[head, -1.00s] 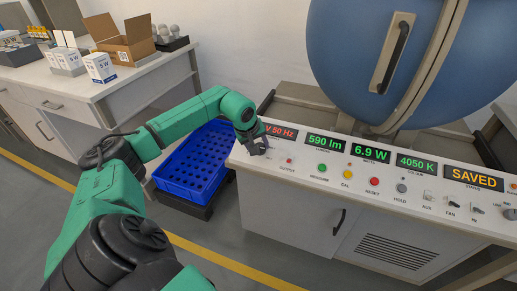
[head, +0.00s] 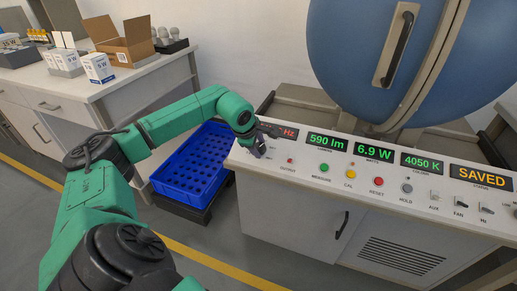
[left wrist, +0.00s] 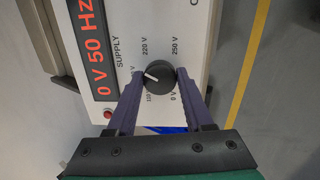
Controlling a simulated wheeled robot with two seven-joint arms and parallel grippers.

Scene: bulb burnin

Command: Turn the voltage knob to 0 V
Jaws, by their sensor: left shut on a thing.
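The black voltage knob (left wrist: 159,76) sits on the white panel in the left wrist view, ringed by labels 0 V, 110 V, 220 V and 250 V. Its white mark points to the picture's left, roughly between 110 V and 220 V. My left gripper (left wrist: 160,78) is shut on the knob, with a purple-grey finger on each side. In the head view my left gripper (head: 259,148) is at the console's left end and hides the knob. My right gripper is not in view.
The console (head: 330,165) carries green displays, a "SAVED" status display (head: 481,177), coloured buttons and switches to the right of the gripper. A blue crate (head: 192,160) stands left of the console. A bench (head: 110,88) with boxes is at the back left.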

